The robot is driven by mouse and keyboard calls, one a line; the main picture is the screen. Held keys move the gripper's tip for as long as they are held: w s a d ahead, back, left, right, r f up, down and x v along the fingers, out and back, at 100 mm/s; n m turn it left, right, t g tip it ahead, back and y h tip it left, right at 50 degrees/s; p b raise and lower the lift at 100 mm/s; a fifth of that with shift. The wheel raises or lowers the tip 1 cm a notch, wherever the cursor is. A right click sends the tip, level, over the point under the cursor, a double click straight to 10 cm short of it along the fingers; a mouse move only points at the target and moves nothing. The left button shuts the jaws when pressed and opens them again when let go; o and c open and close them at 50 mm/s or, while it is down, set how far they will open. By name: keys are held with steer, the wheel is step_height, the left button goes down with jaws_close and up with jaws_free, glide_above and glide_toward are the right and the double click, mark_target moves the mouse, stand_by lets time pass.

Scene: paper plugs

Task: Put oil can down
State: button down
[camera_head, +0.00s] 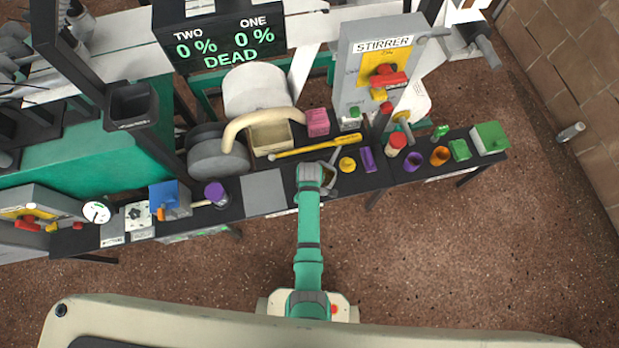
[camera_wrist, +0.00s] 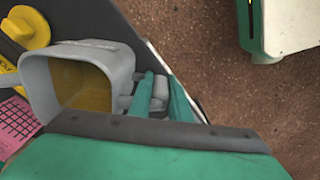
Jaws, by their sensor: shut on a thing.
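The oil can is most likely the grey open vessel (camera_wrist: 92,72) with a yellow-brown inside in the wrist view. My gripper (camera_wrist: 163,92) is shut on the grey handle at its side. In the head view my gripper (camera_head: 318,178) is over the front edge of the dark bench, and the grey can (camera_head: 331,181) shows only partly beside my wrist. My arm hides some of it. Whether the can's base touches the bench I cannot tell.
On the dark bench (camera_head: 405,172) a yellow bat-like rod (camera_head: 315,146), a yellow round piece (camera_head: 347,164) and a purple block (camera_head: 367,159) lie close by. A grey flat plate (camera_head: 263,192) lies to the left. The stirrer box (camera_head: 362,75) stands behind. Open floor lies in front.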

steer(key=shift+f, duration=0.3)
steer(key=shift+f, duration=0.1)
steer(key=c, duration=1.6)
jaws_free()
steer(key=shift+c, duration=0.2)
